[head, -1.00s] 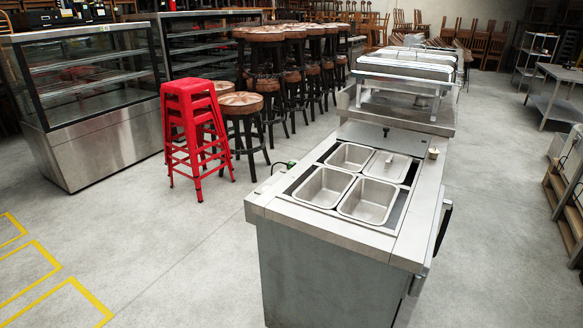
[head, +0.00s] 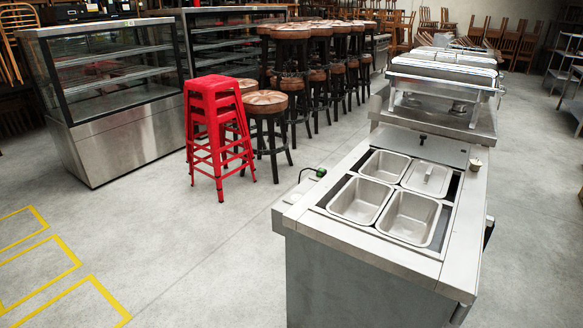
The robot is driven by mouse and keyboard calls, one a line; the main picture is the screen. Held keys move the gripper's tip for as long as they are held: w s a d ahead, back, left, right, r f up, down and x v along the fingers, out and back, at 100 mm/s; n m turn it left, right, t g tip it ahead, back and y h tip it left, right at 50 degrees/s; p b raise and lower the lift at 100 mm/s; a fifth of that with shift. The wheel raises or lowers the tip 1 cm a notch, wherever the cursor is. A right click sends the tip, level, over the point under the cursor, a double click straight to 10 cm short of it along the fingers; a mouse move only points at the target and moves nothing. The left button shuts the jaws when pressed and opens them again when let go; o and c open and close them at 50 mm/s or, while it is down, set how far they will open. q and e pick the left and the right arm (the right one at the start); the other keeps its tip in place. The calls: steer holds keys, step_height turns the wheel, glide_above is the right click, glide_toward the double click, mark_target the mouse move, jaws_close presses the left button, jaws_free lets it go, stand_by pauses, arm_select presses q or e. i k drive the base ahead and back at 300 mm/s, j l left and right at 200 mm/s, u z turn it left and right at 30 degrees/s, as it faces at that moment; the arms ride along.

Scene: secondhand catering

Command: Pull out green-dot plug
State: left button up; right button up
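A small dark plug with a green mark (head: 320,172) shows at the left edge of the stainless steel counter (head: 455,262). A short dark cable curves from it, beside a pale strip (head: 298,191) on the counter's left rim. The plug is too small to make out how it is seated. Neither of my grippers is in view.
The counter holds several steel pans (head: 361,200) and stands close in front. Red stacked stools (head: 217,135), wooden-topped stools (head: 267,105) and a glass display case (head: 110,95) stand behind on the left. The floor (head: 190,255) left of the counter is clear, with yellow lines.

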mark_target(321, 172)
steer(key=i+j+u, duration=0.25)
steer(key=u, duration=0.2)
steer(key=i+j+u, duration=0.1)
steer(key=i+u, duration=0.75)
steer(key=i+z, duration=0.5)
steer(key=i+j+z, duration=0.3)
steer(key=i+z, duration=0.45)
steer(key=z, duration=0.2)
steer(key=i+z, duration=0.3)
steer(key=z, duration=0.15)
steer(key=i+j+z, duration=0.15)
steer(key=z, duration=0.3)
steer(key=i, duration=0.1)
